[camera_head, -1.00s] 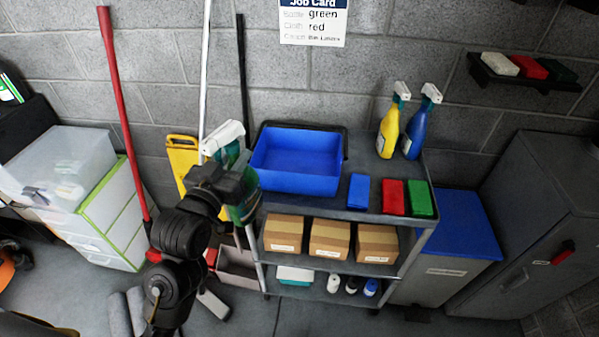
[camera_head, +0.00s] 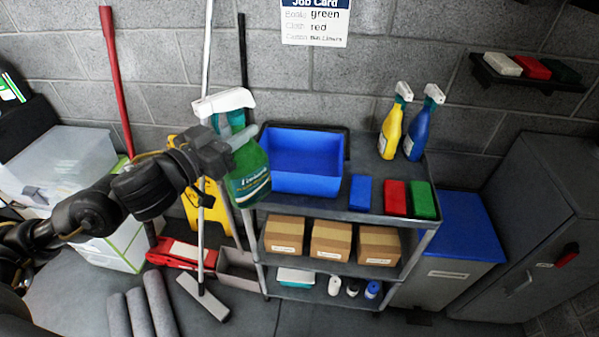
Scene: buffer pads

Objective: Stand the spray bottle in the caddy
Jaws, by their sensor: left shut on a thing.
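The green spray bottle (camera_head: 249,172) with a white trigger head is upright, held by my left gripper (camera_head: 232,140), which is shut on it near the neck. The bottle is in the air at the left end of the cart, in front of and left of the blue caddy (camera_head: 305,181). The caddy is an open blue box with a dark handle on the cart's top shelf, and the inside that shows is empty. The bottle covers a little of the cart's left edge. My right gripper is not in view.
The cart's top shelf (camera_head: 350,203) also bears blue, red (camera_head: 395,196) and green folded cloths, with yellow (camera_head: 391,132) and blue (camera_head: 416,134) spray bottles behind. Cardboard boxes (camera_head: 331,240) fill the middle shelf. A job card (camera_head: 315,25) on the wall reads green and red.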

